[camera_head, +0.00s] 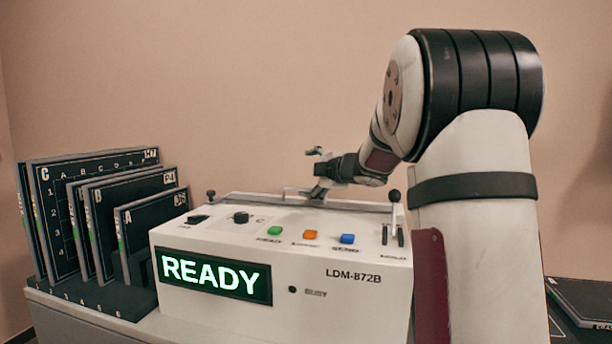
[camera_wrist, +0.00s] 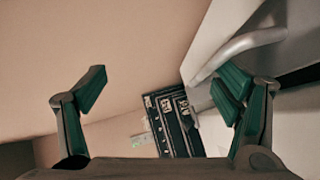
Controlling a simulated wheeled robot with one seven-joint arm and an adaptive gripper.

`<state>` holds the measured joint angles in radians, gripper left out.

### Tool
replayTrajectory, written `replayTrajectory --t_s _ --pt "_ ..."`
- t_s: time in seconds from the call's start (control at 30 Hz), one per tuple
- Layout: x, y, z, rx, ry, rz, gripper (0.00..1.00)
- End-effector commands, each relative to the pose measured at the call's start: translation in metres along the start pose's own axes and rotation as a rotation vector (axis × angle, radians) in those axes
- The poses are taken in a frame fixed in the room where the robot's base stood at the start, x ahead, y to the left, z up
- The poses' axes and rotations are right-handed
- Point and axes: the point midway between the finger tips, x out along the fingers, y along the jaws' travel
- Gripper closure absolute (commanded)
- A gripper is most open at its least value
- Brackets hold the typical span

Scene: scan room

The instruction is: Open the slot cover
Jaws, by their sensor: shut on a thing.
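The white LDM-872B machine (camera_head: 330,285) stands on the cabinet, its display (camera_head: 214,277) reading READY. A pale metal bar handle (camera_head: 297,189) rises at the back of its top; in the wrist view the handle (camera_wrist: 248,43) shows at upper right. My gripper (camera_head: 318,172) is above the machine's back edge, at the handle. In the wrist view the fingers of my gripper (camera_wrist: 158,88) look well apart, with the handle's end beside the right finger. It is shut on the handle, but the exact contact is partly hidden. The slot cover's outline is not clear.
Dark labelled plates (camera_head: 130,215) stand in a rack left of the machine. Green (camera_head: 274,231), orange (camera_head: 310,234) and blue (camera_head: 347,239) buttons and a black-knobbed lever (camera_head: 394,200) rise from the top. A dark flat plate (camera_head: 585,300) lies at lower right.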

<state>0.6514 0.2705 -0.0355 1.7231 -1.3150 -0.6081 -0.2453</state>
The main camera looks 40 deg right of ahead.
Motion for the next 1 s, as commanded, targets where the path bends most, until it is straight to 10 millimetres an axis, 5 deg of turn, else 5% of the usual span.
replayTrajectory --t_s 0.03,0.47,0.6,1.0 --pt "-0.012 0.023 0.004 -0.015 -0.012 0.037 0.39" --pt "-0.039 0.02 0.004 -0.016 -0.013 0.037 0.4" --pt "-0.044 0.017 0.001 -0.014 -0.008 0.032 0.83" --pt "-0.044 0.011 -0.001 -0.01 -0.003 0.023 0.83"
